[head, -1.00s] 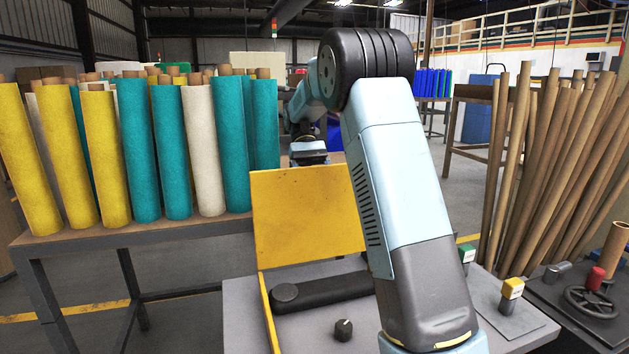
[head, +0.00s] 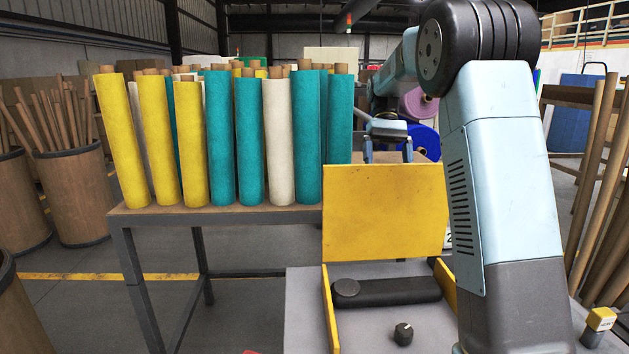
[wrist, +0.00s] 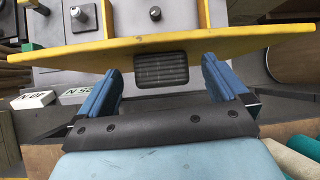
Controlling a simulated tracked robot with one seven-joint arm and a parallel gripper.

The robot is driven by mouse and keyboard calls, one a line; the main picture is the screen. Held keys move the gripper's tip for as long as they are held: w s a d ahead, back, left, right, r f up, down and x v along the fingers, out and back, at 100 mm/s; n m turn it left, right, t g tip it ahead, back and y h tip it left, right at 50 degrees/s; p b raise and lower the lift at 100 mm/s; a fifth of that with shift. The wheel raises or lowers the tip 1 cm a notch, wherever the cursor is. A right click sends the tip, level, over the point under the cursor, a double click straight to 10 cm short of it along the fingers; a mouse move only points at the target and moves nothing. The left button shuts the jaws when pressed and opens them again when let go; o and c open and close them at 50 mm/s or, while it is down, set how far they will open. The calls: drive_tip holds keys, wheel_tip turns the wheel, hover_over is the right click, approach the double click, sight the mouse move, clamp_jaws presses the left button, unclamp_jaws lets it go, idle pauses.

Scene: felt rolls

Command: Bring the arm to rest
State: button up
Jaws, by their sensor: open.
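My arm stands at the right of the head view, bent at its large black joint, with the forearm reaching away behind the yellow panel. My gripper (head: 388,150) is beyond the top edge of the yellow panel (head: 385,212), near the right end of the table with the felt rolls. The yellow panel (wrist: 240,45) crosses that view just past the fingertips; I cannot tell the exact gap.
Yellow, teal and cream felt rolls (head: 249,140) stand upright on the table (head: 235,217) to the left of my gripper. Purple and blue rolls (head: 421,140) are behind it. Barrels of tubes (head: 80,195) stand at far left, and more tubes (head: 590,180) lean at right.

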drive_tip(key=r+t, duration=0.1)
drive_tip(key=s+r, duration=0.1)
drive_tip(key=r, duration=0.1)
drive_tip(key=s+r+t, duration=0.1)
drive_tip(key=r, duration=0.1)
drive_tip(key=shift+s+d+r+n+t+y, duration=0.25)
drive_tip(key=shift+d+n+t+y, duration=0.05)
drive_tip(key=shift+d, duration=0.05)
drive_tip(key=s+f+t, duration=0.3)
drive_tip(key=s, duration=0.6)
drive_tip(key=s+f+m+t, duration=0.1)
drive_tip(key=s+f+t, duration=0.1)
drive_tip(key=s, duration=0.8)
drive_tip(key=s+f+t+h, duration=0.1)
drive_tip(key=s+f+t, duration=0.2)
drive_tip(key=s, duration=0.7)
drive_tip(key=shift+a+f+m+t, duration=0.3)
drive_tip(key=shift+a+t, duration=0.1)
drive_tip(key=shift+t, duration=0.6)
